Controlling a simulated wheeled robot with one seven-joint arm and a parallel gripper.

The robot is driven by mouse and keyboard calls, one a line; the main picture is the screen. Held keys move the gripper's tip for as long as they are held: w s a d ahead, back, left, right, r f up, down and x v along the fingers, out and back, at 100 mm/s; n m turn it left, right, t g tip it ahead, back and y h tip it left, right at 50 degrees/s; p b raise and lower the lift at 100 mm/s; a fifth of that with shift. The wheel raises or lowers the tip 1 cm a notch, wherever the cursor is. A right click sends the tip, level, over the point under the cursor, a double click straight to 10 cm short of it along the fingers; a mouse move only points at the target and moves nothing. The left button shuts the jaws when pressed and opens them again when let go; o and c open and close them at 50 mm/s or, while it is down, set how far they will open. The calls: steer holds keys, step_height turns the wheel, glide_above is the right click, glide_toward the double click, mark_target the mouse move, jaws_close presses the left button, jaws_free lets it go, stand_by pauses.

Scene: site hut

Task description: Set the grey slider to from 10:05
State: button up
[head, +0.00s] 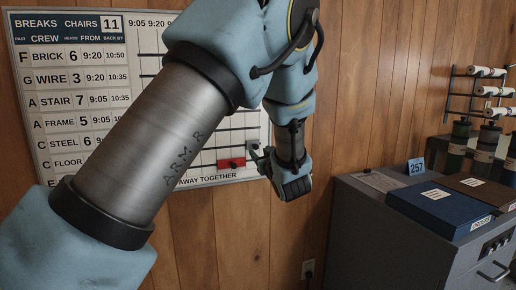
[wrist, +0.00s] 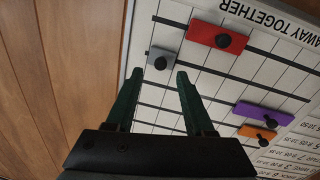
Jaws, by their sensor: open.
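The grey slider (wrist: 160,58) is a small block with a black knob, on a dark rail of the white board (wrist: 225,65). In the wrist view it lies just beyond my gripper's (wrist: 157,75) two green fingertips, roughly centred between them. The fingers are apart with nothing between them. In the head view my gripper (head: 261,156) is at the board's lower right edge, right of the red slider (head: 230,163). A small pale patch beside the fingers there may be the grey slider; my arm hides much of the board. I cannot read the time at the slider.
In the wrist view the red slider (wrist: 216,34) is close to the grey one; the purple (wrist: 266,113) and orange (wrist: 257,132) sliders are further right. A grey cabinet (head: 360,215) stands right of the board, with a blue box (head: 440,207) on it. Bare wood wall lies between.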

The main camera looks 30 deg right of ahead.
mark_target(256, 147)
steer(key=shift+x, duration=2.55)
jaws_close()
